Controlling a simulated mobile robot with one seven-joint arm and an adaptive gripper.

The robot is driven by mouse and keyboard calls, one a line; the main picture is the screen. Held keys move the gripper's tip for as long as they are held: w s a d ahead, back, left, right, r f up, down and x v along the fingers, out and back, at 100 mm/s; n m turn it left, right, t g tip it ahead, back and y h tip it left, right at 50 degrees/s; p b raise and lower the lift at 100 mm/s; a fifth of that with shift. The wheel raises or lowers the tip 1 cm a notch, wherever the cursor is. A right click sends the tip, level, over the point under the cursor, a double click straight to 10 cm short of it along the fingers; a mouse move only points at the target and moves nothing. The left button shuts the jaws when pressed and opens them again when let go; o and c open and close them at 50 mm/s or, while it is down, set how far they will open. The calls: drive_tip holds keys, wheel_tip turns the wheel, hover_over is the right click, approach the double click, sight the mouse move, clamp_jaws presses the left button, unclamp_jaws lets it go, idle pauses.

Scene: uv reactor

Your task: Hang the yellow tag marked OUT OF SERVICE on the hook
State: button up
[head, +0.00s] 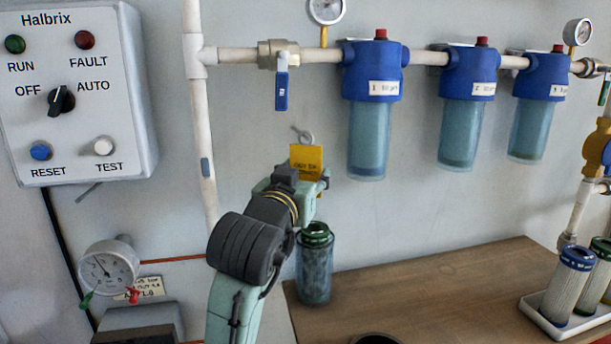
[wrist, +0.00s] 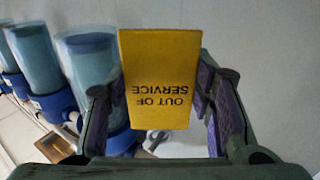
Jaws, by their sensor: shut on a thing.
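The yellow tag (head: 306,160) is upright in my gripper (head: 297,182), in front of the wall below the blue-handled valve. In the wrist view the tag (wrist: 158,65) shows OUT OF SERVICE upside down, between the two finger pads of my gripper (wrist: 159,90). My gripper is shut on it. A small grey metal loop with a short stem, seemingly the hook (head: 306,137), shows just above the tag's upper edge in the head view. I cannot tell whether the tag touches it or how far apart they are in depth. The wrist view does not show the hook clearly.
The blue valve handle (head: 281,92) hangs from the pipe above. Blue filter housings (head: 369,120) line the wall to the right. A green-capped canister (head: 316,265) stands on the wooden bench (head: 420,290) below my gripper. The Halbrix panel (head: 75,95) is at left.

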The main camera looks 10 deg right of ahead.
drive_tip(key=o, duration=1)
